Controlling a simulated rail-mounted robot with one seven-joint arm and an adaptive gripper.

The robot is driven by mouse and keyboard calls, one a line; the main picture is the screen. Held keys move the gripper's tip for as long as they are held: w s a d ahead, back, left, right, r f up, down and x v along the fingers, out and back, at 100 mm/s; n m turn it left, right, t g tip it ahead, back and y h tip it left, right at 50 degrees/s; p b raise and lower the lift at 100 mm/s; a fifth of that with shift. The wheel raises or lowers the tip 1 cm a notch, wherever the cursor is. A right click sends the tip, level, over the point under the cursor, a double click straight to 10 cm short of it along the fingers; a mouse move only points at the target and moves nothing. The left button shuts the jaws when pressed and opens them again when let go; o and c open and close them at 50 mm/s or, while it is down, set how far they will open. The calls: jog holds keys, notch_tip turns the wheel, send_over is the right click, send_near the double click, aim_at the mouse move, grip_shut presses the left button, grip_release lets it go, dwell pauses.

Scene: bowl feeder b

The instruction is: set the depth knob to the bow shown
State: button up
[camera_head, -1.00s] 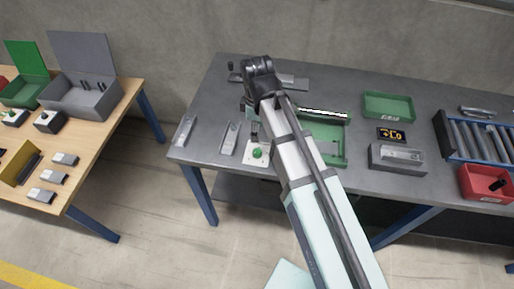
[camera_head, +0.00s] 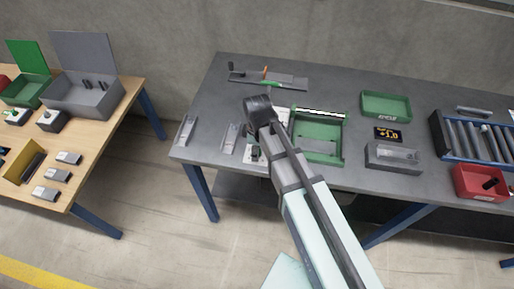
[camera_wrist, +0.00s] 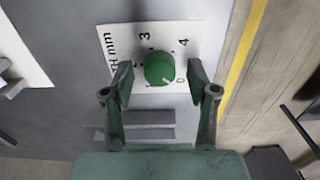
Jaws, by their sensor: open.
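The depth knob (camera_wrist: 159,68) is a round green dial on a white plate (camera_wrist: 110,44) marked 3, 4 and "mm"; part of the lettering is cut off by my finger. Its white pointer mark points to the lower right in the wrist view. My gripper (camera_wrist: 161,84) is open, with one finger on each side of the knob in that view. I see no clear contact, and its height over the plate is hard to tell. A small dark display (camera_head: 388,135) shows yellow characters that look like +1.0.
A green tray fixture (camera_head: 318,152) stands right of my arm. A grey block (camera_head: 394,158), a green bin (camera_head: 386,105), a red bin (camera_head: 480,183) and a roller rack (camera_head: 470,138) are further right. A flat grey fixture (camera_head: 290,80) lies at the back.

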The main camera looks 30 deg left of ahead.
grip_shut()
jog(key=shift+f+m, duration=0.1)
jog(key=shift+m, duration=0.2)
jog(key=m+b, duration=0.2)
jog(key=m, duration=0.4)
jog(key=m+b, duration=0.1)
jog(key=m, duration=0.5)
jog(key=shift+m, duration=0.3)
dwell(0.6)
